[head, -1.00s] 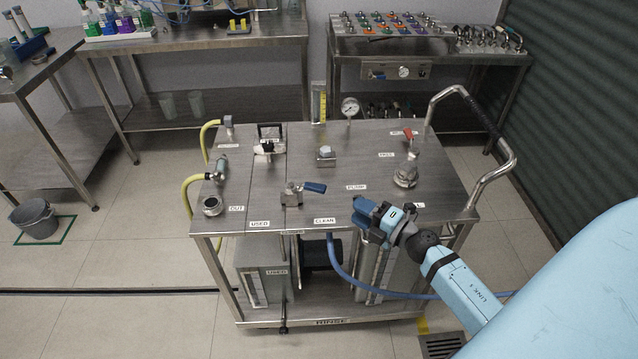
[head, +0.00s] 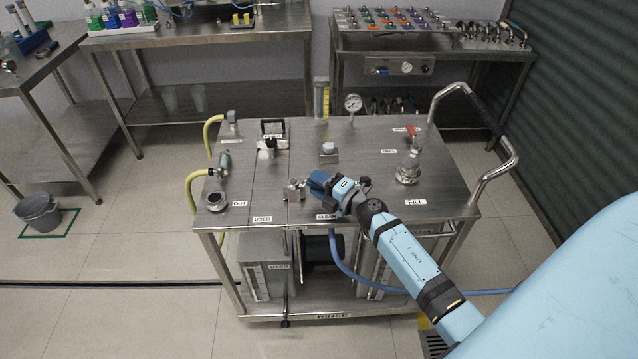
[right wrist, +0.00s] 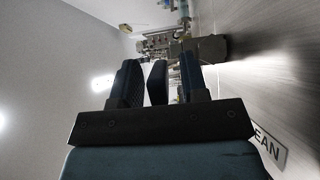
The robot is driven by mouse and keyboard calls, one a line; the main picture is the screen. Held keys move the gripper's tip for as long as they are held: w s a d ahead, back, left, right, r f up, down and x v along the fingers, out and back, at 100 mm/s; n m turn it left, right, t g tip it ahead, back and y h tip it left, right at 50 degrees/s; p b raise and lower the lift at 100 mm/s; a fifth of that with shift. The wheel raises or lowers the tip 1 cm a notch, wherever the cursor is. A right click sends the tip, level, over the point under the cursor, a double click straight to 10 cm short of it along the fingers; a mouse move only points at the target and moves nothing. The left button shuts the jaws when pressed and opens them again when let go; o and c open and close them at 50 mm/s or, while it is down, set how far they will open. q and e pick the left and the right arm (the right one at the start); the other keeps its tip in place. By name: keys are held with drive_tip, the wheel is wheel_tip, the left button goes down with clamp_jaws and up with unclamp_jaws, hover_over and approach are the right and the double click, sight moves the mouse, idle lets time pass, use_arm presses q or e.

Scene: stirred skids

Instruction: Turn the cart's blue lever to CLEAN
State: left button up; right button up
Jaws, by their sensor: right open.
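The cart (head: 450,190) has a steel top with a lever valve (head: 293,190) near its front edge. The CLEAN label (head: 326,217) lies to the right of the valve's front, the USED label (head: 262,219) to its left. My right gripper (head: 318,182) is open at the valve's right side and hides most of the blue lever in the head view. In the right wrist view a dark blue piece, apparently the lever (right wrist: 157,82), stands between the two fingers with gaps on both sides. My left gripper is not in view.
A red-handled valve (head: 411,132) and the FILL fitting (head: 408,172) stand on the right of the cart top. A gauge (head: 352,103) rises at the back. A push handle (head: 485,125) curves off the right side. A blue hose (head: 345,265) hangs below the front.

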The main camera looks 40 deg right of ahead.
drive_tip(key=shift+c, duration=0.4)
clamp_jaws()
drive_tip(key=shift+y, duration=0.3)
drive_tip(key=n+g+y+b, duration=0.1)
drive_tip(key=y, duration=0.1)
drive_tip(key=w+d+n+g+y, duration=0.1)
drive_tip(key=n, duration=0.1)
drive_tip(key=shift+w+d+f+y+b, duration=0.15)
drive_tip(key=shift+w+d+y+b, duration=0.05)
drive_tip(key=shift+y+b, duration=0.2)
drive_tip(key=shift+w+n+y, duration=0.1)
drive_tip(key=shift+n+y, duration=0.2)
drive_tip(key=shift+y, duration=0.1)
drive_tip(key=shift+g+b, duration=0.3)
drive_tip(key=shift+g, duration=0.1)
